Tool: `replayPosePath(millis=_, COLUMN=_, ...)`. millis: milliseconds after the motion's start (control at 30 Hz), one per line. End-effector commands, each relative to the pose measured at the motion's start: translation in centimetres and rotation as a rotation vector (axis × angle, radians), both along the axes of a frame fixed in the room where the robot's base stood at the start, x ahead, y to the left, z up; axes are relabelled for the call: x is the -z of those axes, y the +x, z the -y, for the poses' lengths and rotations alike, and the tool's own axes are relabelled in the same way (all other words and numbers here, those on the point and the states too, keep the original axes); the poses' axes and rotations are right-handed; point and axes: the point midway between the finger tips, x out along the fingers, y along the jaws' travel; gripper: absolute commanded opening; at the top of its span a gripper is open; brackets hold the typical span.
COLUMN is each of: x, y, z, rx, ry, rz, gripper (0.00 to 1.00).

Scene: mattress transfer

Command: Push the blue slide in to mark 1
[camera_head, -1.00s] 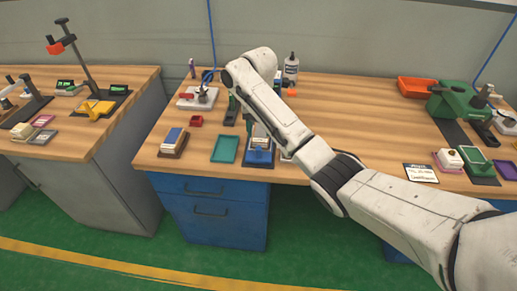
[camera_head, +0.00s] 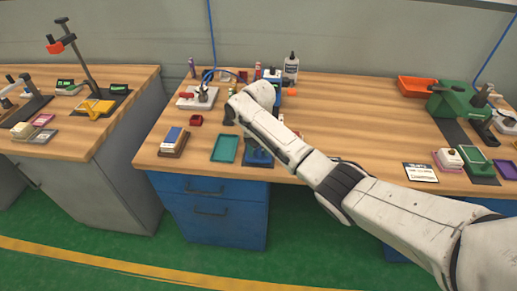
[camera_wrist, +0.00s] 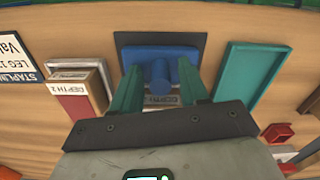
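The blue slide (camera_wrist: 158,62) sits on a dark base plate (camera_wrist: 190,39), with a round blue knob standing up from it. In the head view the blue slide (camera_head: 259,156) is partly hidden behind my arm at the front of the table. In the wrist view my gripper (camera_wrist: 159,72) has its two green fingers apart, one on each side of the knob. Contact with the knob cannot be made out. Mark 1 is not readable.
A teal tray (camera_head: 225,148) lies just left of the slide. A wooden block with a blue and white top (camera_head: 173,141) is farther left, and a small red box (camera_head: 196,120) is behind.

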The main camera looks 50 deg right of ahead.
Motion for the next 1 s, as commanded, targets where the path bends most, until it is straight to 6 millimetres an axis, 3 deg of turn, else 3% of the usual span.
replayPosePath(millis=433, x=-0.03, y=0.0, z=0.0, rx=0.0, ry=0.0, rz=0.0, gripper=0.01)
replayPosePath(millis=833, x=-0.04, y=0.03, z=0.04, rx=0.0, ry=0.0, rz=0.0, gripper=0.0)
replayPosePath(millis=1000, x=0.08, y=0.87, z=0.98, rx=0.001, ry=-0.002, rz=0.001, gripper=0.0)
